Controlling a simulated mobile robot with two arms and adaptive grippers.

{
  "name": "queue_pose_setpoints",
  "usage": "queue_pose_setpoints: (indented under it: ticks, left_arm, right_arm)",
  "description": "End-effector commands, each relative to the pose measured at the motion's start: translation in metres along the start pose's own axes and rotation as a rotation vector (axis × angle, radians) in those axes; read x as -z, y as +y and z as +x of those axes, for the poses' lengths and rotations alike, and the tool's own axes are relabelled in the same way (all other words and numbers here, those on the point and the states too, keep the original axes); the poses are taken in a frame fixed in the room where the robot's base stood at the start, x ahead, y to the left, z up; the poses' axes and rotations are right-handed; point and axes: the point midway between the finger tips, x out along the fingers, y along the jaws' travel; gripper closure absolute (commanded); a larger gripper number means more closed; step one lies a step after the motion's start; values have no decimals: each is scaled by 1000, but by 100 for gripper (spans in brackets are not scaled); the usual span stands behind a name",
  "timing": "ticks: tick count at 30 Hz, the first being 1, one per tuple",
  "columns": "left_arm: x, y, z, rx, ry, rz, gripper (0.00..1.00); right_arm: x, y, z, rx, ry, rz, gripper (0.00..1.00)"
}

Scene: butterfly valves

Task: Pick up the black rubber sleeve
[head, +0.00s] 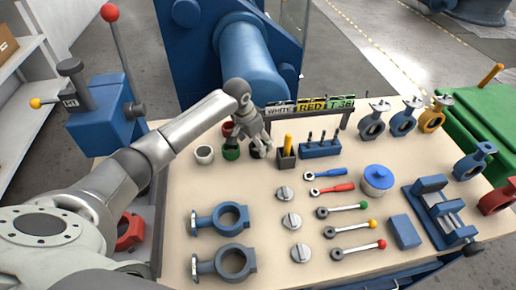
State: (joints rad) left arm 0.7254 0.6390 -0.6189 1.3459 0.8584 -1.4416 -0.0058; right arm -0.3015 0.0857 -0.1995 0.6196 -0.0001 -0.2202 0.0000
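A small dark, round piece (255,153), which looks like the black rubber sleeve, stands at the back of the table, mostly hidden below my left gripper. My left gripper (256,143) reaches in from the left and points down right over it. The fingers overlap it in the head view; whether they touch it or are closed on it cannot be made out. A white sleeve (204,154), a green sleeve (231,151) and a red one (227,130) stand close by to the left. My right gripper is not in view.
A dark holder with a yellow-handled tool (287,157) stands just right of the gripper. A sign frame (311,105) and a blue tool rack (320,150) are behind and to the right.

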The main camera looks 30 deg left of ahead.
Motion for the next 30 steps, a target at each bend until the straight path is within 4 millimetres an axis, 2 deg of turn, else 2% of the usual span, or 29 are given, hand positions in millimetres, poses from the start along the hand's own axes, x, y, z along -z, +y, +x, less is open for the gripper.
queue_pose_setpoints:
  ticks: [3,9,18,30]
  left_arm:
    - [4,-1,14,-1,-1,-2,21]
    - [4,-2,37,-1,0,-2,21]
    - [4,-2,42,0,0,0,21]
    - [4,-2,41,0,1,0,70]
  right_arm:
    - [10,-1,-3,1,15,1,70]
    - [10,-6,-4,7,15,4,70]
    - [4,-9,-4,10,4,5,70]
    - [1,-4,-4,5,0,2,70]
